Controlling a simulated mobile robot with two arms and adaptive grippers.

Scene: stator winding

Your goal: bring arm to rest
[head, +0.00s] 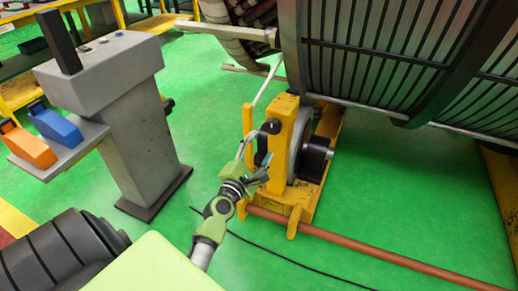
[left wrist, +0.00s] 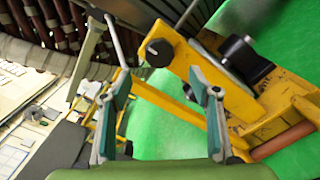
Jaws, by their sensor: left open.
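My left arm reaches up from the bottom of the head view. Its gripper (head: 257,162) is in front of the yellow roller stand (head: 279,190). In the left wrist view the two fingers of the left gripper (left wrist: 160,98) are spread apart with nothing between them. The yellow stand with its black knob (left wrist: 158,52) shows beyond the fingers. From these views I cannot tell whether the gripper touches the stand. My right gripper is not in view.
The large slatted stator drum (head: 385,50) stands behind the stand. A grey pedestal (head: 140,135) at left carries a shelf with an orange holder (head: 27,145) and a blue one (head: 54,124). A reddish-brown pipe (head: 380,257) and black cable lie on the green floor.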

